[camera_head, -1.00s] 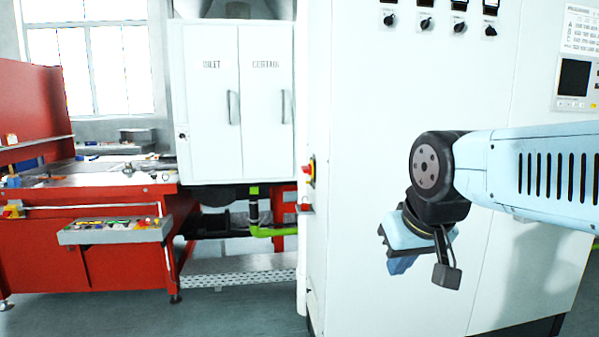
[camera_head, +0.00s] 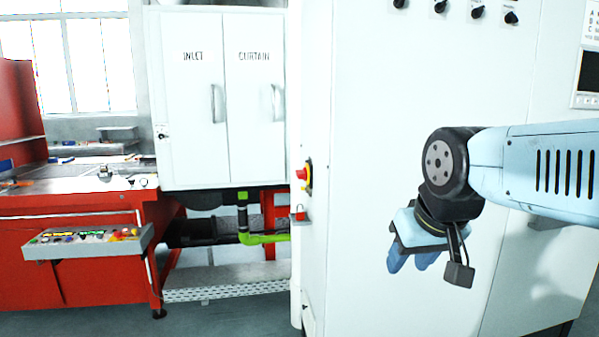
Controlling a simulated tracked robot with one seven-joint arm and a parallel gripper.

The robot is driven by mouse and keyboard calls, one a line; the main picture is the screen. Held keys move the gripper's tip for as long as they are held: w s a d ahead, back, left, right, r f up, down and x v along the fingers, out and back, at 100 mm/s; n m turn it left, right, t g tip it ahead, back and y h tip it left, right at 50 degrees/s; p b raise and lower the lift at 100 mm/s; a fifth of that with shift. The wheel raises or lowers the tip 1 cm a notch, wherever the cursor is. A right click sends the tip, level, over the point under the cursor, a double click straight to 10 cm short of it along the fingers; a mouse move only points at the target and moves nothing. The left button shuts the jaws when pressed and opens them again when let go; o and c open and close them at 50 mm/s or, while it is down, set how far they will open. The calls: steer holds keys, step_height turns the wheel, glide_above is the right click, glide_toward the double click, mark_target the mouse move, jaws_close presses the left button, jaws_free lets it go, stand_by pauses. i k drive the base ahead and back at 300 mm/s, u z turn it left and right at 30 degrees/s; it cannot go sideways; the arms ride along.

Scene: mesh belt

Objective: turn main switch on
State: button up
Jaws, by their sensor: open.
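A red knob on a yellow and black plate (camera_head: 305,175) sits on the narrow left side of the white cabinet (camera_head: 375,110). It looks like the main switch, seen nearly edge-on, so its setting cannot be read. My gripper (camera_head: 409,264) is in front of the cabinet's front face, to the right of the knob and lower in the picture. Its blue fingers point down and stand apart, with nothing seen between them. It is not touching the knob.
A small red item (camera_head: 298,214) is below the knob. Dark knobs (camera_head: 477,13) line the cabinet's upper front. A white two-door box (camera_head: 218,100) and a red machine with a button panel (camera_head: 88,242) stand left. Grey floor (camera_head: 100,318) shows at lower left.

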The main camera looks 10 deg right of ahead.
mark_target(301, 175)
steer(key=u, duration=0.15)
steer(key=i, duration=0.95)
steer(key=u, duration=0.5)
